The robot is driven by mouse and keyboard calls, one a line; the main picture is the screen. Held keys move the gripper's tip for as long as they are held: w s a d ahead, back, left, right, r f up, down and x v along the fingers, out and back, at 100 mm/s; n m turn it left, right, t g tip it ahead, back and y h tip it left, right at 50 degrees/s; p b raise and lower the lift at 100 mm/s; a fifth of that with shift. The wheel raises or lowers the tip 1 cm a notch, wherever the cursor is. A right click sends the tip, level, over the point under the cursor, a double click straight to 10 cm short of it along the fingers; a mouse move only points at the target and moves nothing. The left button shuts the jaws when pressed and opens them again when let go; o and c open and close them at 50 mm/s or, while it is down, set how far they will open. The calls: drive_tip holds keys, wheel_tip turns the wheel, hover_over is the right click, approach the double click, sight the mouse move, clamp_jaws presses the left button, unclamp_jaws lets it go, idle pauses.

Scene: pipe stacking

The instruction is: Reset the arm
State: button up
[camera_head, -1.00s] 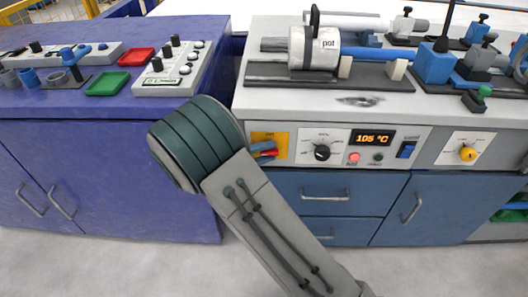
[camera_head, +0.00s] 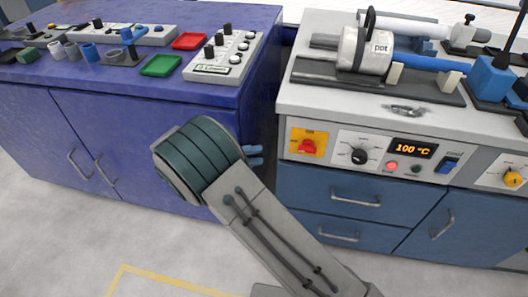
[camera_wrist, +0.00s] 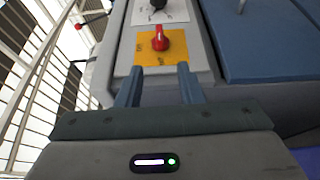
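My arm (camera_head: 262,225) is folded in front of the benches, with its dark green joint nearest the blue cabinet. My gripper (camera_wrist: 158,82) shows two blue-grey fingers standing apart in the wrist view, with nothing between them. In the head view the fingertips (camera_head: 254,155) poke out behind the arm joint, in front of the gap between the two benches; the rest of the gripper is hidden. In the wrist view a red rotary switch on a yellow plate (camera_wrist: 160,44) lies beyond the fingers, apart from them.
The grey heating bench (camera_head: 440,122) carries the pot (camera_head: 364,50), and its display (camera_head: 412,150) reads 100 °C. The blue cabinet (camera_head: 150,125) at left holds a red tray (camera_head: 189,41), a green tray (camera_head: 161,65) and a control box (camera_head: 228,57). The floor at lower left is clear, with yellow lines.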

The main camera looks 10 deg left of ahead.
idle(0.5)
drive_tip(key=s+d+r+m+g+y+p, duration=0.25)
drive_tip(key=d+r+g+y+p, duration=0.75)
drive_tip(key=d+r, duration=0.9)
drive_tip(key=s+d+r+m+t+y+p, duration=0.1)
drive_tip(key=s+d+r+t+y+p, duration=0.2)
drive_tip(key=s+r+p, duration=0.3)
drive_tip(key=s+d+r+m+t+y+p, duration=0.1)
drive_tip(key=s+d+r+t+y+p, duration=0.2)
drive_tip(key=r+p, duration=0.6)
drive_tip(key=s+d+y, duration=0.1)
drive_tip(key=s+d, duration=0.1)
drive_tip(key=s, duration=0.1)
drive_tip(key=shift+s+d+r, duration=0.3)
drive_tip(key=shift+d+r, duration=0.1)
drive_tip(key=shift+a, duration=0.1)
